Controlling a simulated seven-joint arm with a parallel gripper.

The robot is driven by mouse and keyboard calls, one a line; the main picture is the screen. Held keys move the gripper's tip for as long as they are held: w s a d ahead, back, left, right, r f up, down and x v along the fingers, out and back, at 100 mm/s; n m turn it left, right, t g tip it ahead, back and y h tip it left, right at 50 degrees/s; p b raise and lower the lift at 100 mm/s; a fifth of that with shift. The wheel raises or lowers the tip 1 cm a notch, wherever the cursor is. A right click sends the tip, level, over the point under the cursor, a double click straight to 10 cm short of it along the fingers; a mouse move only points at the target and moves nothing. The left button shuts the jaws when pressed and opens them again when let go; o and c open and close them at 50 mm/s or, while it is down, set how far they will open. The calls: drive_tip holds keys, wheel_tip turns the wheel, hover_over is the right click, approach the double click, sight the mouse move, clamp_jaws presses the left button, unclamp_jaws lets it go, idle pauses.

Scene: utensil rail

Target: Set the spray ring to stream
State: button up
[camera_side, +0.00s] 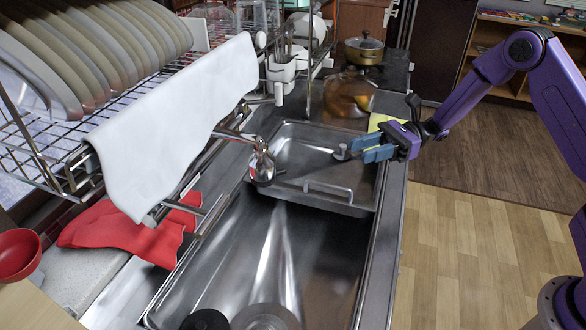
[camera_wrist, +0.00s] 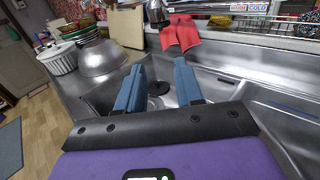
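The faucet's metal spray head (camera_side: 262,165) hangs over the sink on the near side of the divider. The spray ring cannot be told apart from the head at this size, nor can its setting be read. In the wrist view the metal head (camera_wrist: 158,12) shows at the top edge, cut off, ahead of my fingers. My gripper (camera_side: 363,148) is right of the spray head, above the right side of the sink, with clear space between them. In the wrist view the blue fingers of my gripper (camera_wrist: 159,66) are apart with nothing held between them.
A dish rack (camera_side: 40,145) with plates and a white towel (camera_side: 180,115) overhangs the left. A red cloth (camera_side: 130,232) lies below it. A metal bowl (camera_side: 350,95) and a lidded pot (camera_side: 364,48) stand behind.

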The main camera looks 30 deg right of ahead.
drive_tip(key=a, duration=1.7)
drive_tip(key=shift+w+a, duration=0.15)
drive_tip(key=shift+w, duration=0.15)
drive_tip(key=shift+c, duration=0.3)
clamp_jaws()
